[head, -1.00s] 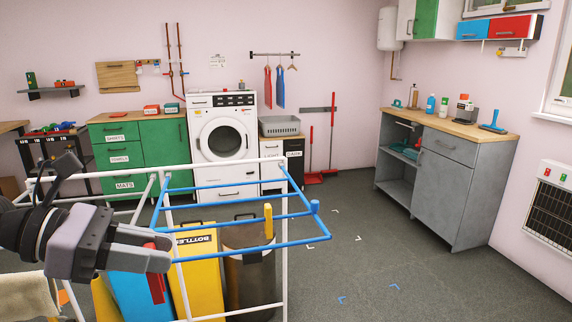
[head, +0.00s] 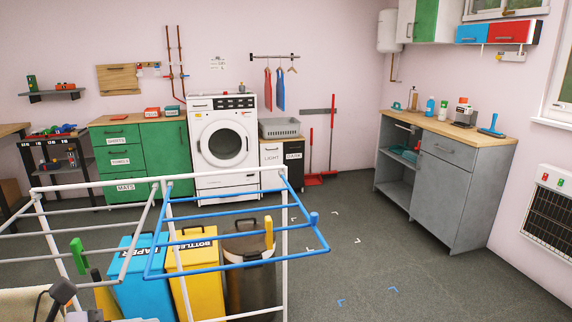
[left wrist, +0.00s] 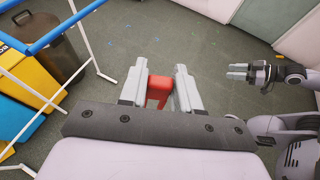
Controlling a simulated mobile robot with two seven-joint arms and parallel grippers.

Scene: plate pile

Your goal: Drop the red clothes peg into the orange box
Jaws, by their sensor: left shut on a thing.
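The red clothes peg (left wrist: 158,90) is between the two fingers of my left gripper (left wrist: 160,66) in the left wrist view. The gripper is shut on it, with floor visible beyond. In the head view the left gripper and the peg cannot be made out; only dark arm parts show at the bottom left edge. My right gripper (left wrist: 238,71) shows at the right of the left wrist view, apart from the left one. Its fingers look slightly apart and empty. I cannot make out the orange box for certain in either view.
A drying rack (head: 100,184) with a blue frame (head: 222,265) stands in front. A green peg (head: 78,256) and a yellow peg (head: 269,232) are on it. A blue bin (head: 140,285), yellow bin (head: 205,280) and brown bin (head: 248,290) stand behind. Floor to the right is clear.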

